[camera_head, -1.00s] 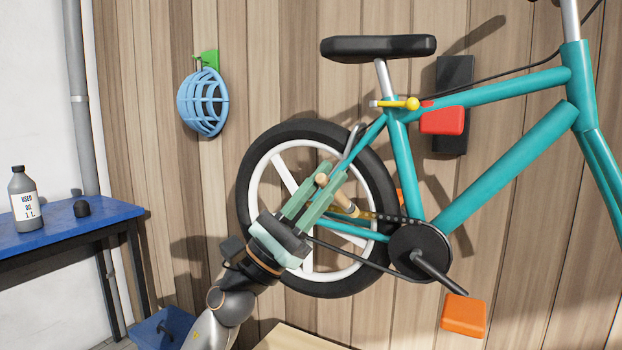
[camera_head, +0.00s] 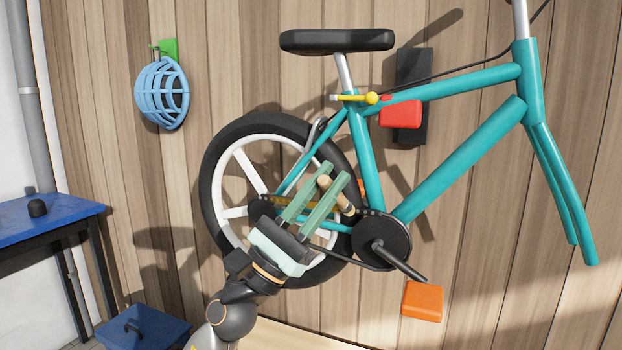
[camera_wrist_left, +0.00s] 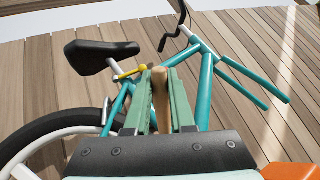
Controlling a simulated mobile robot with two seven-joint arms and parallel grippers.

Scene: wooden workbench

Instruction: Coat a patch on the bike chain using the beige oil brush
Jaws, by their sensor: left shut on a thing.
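The beige oil brush (camera_head: 339,196) is held between the pale green fingers of my left gripper (camera_head: 335,174), its handle slanting down to the right. In the left wrist view the brush handle (camera_wrist_left: 161,98) stands upright between the fingers (camera_wrist_left: 160,75). The bristles cannot be made out. The bike chain (camera_head: 346,260) runs from the rear wheel hub to the black chainring (camera_head: 381,241); my gripper covers part of it. In the head view the brush overlaps the upper chain run near the chainring; I cannot tell whether they touch. My right gripper is not in view.
The teal bike (camera_head: 460,165) is in front of a wooden plank wall. Its crank and orange pedal (camera_head: 423,301) stick out at the lower right. A blue table (camera_head: 60,215) with a small black object and a blue bin (camera_head: 145,328) are at the left. A blue helmet (camera_head: 162,93) hangs on the wall.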

